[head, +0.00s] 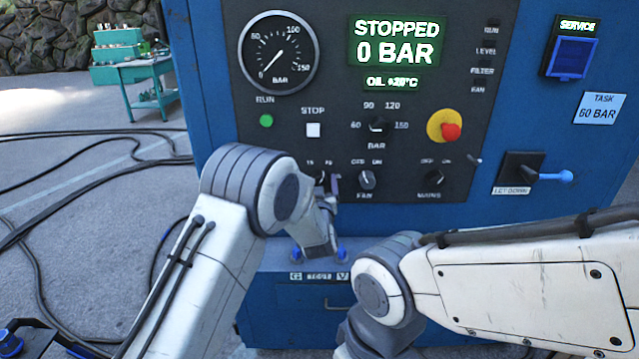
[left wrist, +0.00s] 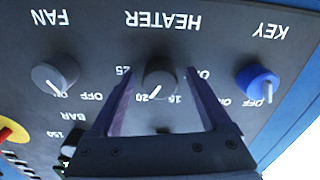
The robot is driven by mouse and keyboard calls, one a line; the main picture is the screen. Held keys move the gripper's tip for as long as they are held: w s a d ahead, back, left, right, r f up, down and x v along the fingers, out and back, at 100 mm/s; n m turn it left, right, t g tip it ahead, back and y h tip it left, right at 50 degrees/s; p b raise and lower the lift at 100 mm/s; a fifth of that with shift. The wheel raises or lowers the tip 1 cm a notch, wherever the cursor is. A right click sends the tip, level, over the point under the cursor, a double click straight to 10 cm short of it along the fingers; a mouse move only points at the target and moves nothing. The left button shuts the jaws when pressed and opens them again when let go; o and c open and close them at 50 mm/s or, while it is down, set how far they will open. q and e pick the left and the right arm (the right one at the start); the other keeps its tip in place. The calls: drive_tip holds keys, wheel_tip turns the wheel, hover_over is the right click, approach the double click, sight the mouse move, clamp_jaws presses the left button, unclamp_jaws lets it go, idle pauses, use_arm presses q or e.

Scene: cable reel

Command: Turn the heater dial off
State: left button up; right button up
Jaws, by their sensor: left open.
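The heater dial (left wrist: 158,82) is a grey knob on the dark panel, seen upside down in the left wrist view below the HEATER label. Its white pointer line seems to aim toward the 20 mark. My left gripper (left wrist: 161,74) is open, with one finger on each side of the dial; I cannot tell if either finger touches it. In the head view my left gripper (head: 329,188) is at the lower left of the panel, and it and its arm largely hide the dial. My right arm is in the head view at lower right, but its gripper is not visible.
The fan knob (left wrist: 55,76) and blue key knob (left wrist: 258,83) flank the dial closely. Above are the pressure selector (head: 377,125) and red emergency button (head: 450,131). The display (head: 397,41) reads STOPPED, 0 BAR. A let-down lever (head: 555,176) sticks out at right.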

use_arm(q)
clamp_jaws()
drive_tip(key=shift+f+n+b, duration=0.1)
drive_tip(key=shift+n+b, duration=0.2)
drive_tip(key=shift+b, duration=0.25)
drive_tip(key=n+b, duration=0.8)
drive_tip(key=b, duration=0.4)
drive_tip(key=shift+f+n+b, duration=0.15)
drive_tip(key=shift+n+b, duration=0.15)
drive_tip(key=shift+n, duration=0.1)
drive_tip(key=shift+r+n+b, duration=0.2)
drive_tip(key=shift+n+b, duration=1.1)
drive_tip(key=shift+b, duration=0.2)
unclamp_jaws()
